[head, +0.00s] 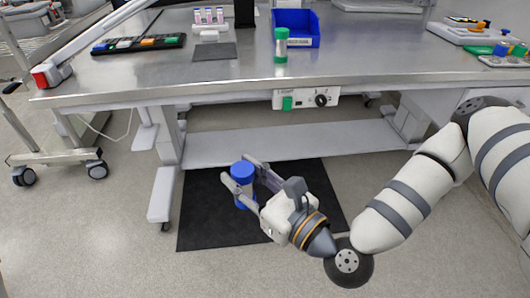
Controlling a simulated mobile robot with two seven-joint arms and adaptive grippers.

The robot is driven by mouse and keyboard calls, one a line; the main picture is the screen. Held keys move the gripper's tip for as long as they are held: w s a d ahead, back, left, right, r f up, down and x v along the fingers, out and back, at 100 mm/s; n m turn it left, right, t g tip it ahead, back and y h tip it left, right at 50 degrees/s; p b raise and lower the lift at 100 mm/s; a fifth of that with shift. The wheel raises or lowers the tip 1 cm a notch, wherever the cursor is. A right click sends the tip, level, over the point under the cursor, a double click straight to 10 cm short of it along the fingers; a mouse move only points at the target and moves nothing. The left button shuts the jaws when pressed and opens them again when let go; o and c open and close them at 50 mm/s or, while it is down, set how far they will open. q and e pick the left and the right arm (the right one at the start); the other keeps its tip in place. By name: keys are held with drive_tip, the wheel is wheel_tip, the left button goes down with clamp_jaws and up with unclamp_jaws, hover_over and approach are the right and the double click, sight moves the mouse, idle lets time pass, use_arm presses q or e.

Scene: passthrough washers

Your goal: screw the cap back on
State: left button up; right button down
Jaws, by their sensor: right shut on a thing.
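My right gripper (249,183) is shut on a blue cylindrical thing (241,172) with a round, cap-like top. It is held in front of the table, over the black floor mat. The fingers cover part of it, so I cannot tell whether it is a cap alone or a capped container. A small bottle (281,58) with a green top (281,34) stands upright near the table's front edge, apart from the gripper. My left gripper is not in view.
A blue bin (302,42) stands behind the green-topped bottle on the metal table (350,55). A black tray (135,44) with coloured pieces and a small rack (208,16) are at the left. Several coloured items are at the right. A control box (306,98) hangs under the front edge.

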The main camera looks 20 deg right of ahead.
drive_tip(key=a+n+g+y, duration=0.2)
drive_tip(key=a+y, duration=0.1)
drive_tip(key=a+n+y, duration=0.1)
drive_tip(key=a, duration=0.1)
drive_tip(key=shift+s+a+f+g+y, duration=0.25)
drive_tip(key=shift+s+f+g+y, duration=0.05)
drive_tip(key=shift+s+f+g, duration=0.1)
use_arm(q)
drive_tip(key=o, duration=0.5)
